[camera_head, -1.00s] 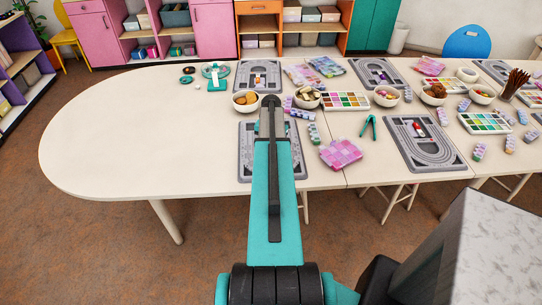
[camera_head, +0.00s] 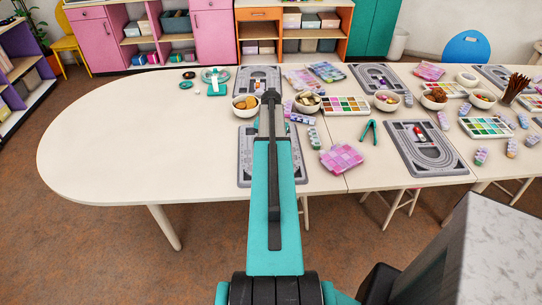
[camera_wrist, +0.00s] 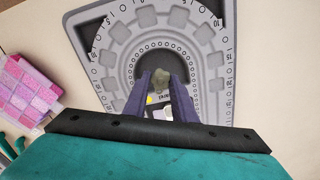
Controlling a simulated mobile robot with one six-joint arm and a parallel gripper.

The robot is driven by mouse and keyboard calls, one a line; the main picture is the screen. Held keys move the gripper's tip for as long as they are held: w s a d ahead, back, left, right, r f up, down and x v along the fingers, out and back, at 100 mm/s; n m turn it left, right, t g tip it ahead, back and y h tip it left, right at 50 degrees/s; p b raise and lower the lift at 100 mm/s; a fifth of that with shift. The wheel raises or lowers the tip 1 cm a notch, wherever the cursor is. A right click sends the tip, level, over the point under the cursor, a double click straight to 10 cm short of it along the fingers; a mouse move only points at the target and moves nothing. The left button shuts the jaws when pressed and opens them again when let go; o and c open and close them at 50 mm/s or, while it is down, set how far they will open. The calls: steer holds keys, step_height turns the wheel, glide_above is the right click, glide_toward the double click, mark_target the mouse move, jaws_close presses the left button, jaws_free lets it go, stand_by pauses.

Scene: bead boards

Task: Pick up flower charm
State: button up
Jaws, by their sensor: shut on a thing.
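In the wrist view my gripper (camera_wrist: 161,84) has its two dark fingers close together over a grey bead board (camera_wrist: 85,25). A small dull grey-green piece (camera_wrist: 160,76) shows at the fingertips, held between them. I take it for the flower charm, but its petals cannot be made out. A bit of yellow and white shows between the fingers farther back; I cannot tell what it is. In the head view my own arm hides the fingertips and the charm, and partly covers the near left bead board (camera_head: 245,172).
A pink checkered box (camera_head: 341,159) lies right of that board, and also shows in the wrist view (camera_wrist: 25,92). Bowls of beads (camera_head: 246,106) stand behind it. Green tweezers (camera_head: 369,131) lie farther right. The table's left end is mostly clear.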

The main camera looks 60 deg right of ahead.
steer(key=a+b, duration=0.1)
steer(key=a, duration=0.4)
steer(key=w+a+r+b, duration=0.1)
steer(key=a+b, duration=0.1)
steer(key=a, duration=0.3)
steer(key=w+a+b, duration=0.1)
steer(key=a, duration=0.5)
steer(key=shift+r, duration=0.35)
